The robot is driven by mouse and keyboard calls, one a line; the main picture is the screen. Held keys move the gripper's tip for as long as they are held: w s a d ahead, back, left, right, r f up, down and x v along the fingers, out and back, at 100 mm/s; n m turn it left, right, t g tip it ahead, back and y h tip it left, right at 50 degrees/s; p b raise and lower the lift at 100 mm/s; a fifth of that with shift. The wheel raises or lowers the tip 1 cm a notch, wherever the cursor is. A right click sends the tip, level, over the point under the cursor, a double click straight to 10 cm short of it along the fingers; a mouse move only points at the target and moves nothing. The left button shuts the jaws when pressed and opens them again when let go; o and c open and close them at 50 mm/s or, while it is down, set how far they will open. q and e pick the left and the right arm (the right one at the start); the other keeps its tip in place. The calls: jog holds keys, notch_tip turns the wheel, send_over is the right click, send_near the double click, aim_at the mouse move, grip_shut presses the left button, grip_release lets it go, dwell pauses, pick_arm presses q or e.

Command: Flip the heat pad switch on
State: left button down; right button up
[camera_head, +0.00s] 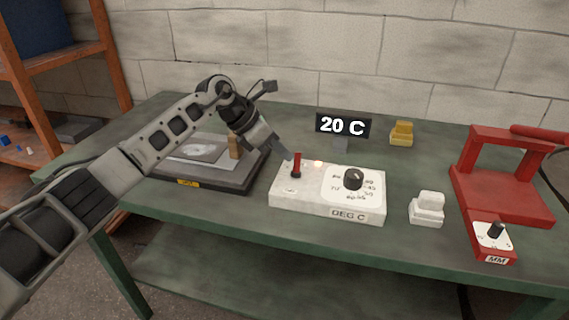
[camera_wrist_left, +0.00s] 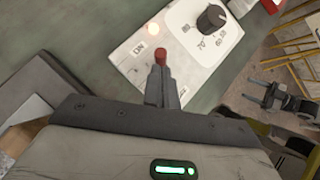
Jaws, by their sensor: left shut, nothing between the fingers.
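The heat pad control box (camera_head: 300,202) is white, labelled DEG C, and stands mid-bench. Its red switch lever (camera_head: 297,162) stands up near the box's left end. A small light (camera_head: 318,164) glows beside it, and a black dial (camera_head: 353,179) sits to the right. The display (camera_head: 343,126) behind reads 20 C. My left gripper (camera_head: 287,155) is shut and empty, its tips close beside the lever's left side. In the left wrist view the lever's red tip (camera_wrist_left: 161,54) shows just past the shut fingertips (camera_wrist_left: 159,72); contact cannot be told.
A dark pad (camera_head: 213,180) with a grey plate and a brown block lies left of the box, under my left arm. A white block (camera_head: 428,208), a yellow block (camera_head: 401,134) and a red frame device (camera_head: 500,190) stand to the right.

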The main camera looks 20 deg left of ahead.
pick_arm(q)
jog(key=shift+r, duration=0.2)
pick_arm(e)
jog(key=shift+a, duration=0.1)
pick_arm(q)
jog(key=shift+r+p, duration=0.5)
jog(key=shift+r, duration=0.15)
pick_arm(e)
jog(key=shift+s+r, duration=0.15)
jog(key=shift+r, duration=0.25)
pick_arm(q)
jog(key=shift+a, duration=0.1)
jog(key=w+a+b+v, duration=0.1)
jog(key=v, duration=1.2)
jog(key=shift+a+f, duration=0.15)
jog(key=shift+f, duration=0.2)
pick_arm(e)
jog(key=shift+a+f, duration=0.1)
jog(key=shift+f, duration=0.35)
pick_arm(q)
jog(key=shift+w, duration=0.1)
pick_arm(e)
jog(key=shift+s+f, duration=0.1)
jog(key=shift+s, duration=0.1)
